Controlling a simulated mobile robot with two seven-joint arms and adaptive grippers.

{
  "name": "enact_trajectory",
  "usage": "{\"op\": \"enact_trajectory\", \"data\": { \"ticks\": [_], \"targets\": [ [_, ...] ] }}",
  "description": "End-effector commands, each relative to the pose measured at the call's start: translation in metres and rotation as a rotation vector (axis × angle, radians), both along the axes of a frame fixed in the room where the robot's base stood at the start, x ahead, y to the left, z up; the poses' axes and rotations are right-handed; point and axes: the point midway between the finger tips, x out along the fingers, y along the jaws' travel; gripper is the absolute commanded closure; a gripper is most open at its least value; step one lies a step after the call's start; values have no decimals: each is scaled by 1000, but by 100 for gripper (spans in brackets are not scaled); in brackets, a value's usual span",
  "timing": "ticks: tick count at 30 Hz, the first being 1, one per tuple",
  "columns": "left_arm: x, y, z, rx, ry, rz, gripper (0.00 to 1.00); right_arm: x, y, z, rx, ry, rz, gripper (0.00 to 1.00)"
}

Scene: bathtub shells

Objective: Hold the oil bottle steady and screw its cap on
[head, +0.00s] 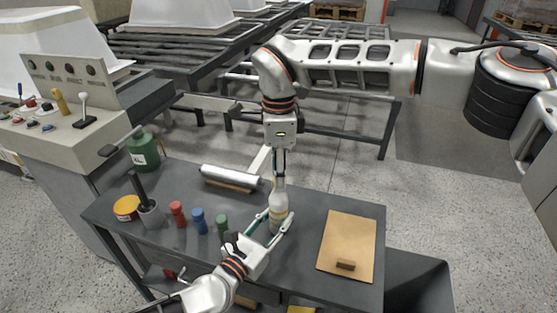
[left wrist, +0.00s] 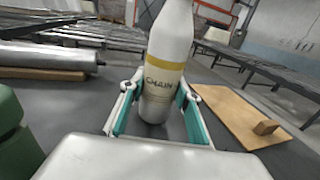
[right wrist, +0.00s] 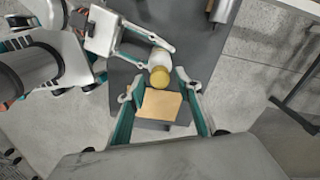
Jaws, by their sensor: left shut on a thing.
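The white oil bottle (head: 278,208) stands upright near the front of the dark table. Its label and yellow band show in the left wrist view (left wrist: 165,80), where its top is out of frame. My left gripper (head: 270,222) is shut around its lower body. My right gripper (head: 279,176) points down directly above the bottle. In the right wrist view, a round yellow cap (right wrist: 160,76) shows at the bottle's top end, between my right fingertips (right wrist: 160,82). The fingers look apart, with gaps on both sides of it. How tightly the cap sits is not visible.
A tan board with a brown block (head: 346,242) lies right of the bottle. A silver roll (head: 231,179) lies behind it. Red (head: 178,214), blue (head: 199,220) and green (head: 222,226) small containers stand left. A green jug (head: 144,152) stands at the back left.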

Motion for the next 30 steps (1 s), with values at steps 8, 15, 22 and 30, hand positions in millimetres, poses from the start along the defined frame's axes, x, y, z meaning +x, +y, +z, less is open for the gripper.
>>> {"op": "enact_trajectory", "data": {
  "ticks": [8, 15, 22, 30],
  "targets": [
    [0, 0, 0, 0, 0, 0, 100, 0, 0, -9, 0, -1, 1, 66],
    [0, 0, 0, 0, 0, 0, 100, 0, 0, -9, 0, -1, 1, 86],
    [0, 0, 0, 0, 0, 0, 100, 0, 0, -9, 0, -1, 1, 100],
    [0, 0, 0, 0, 0, 0, 100, 0, 0, -9, 0, -1, -226, 100]
  ]
}}
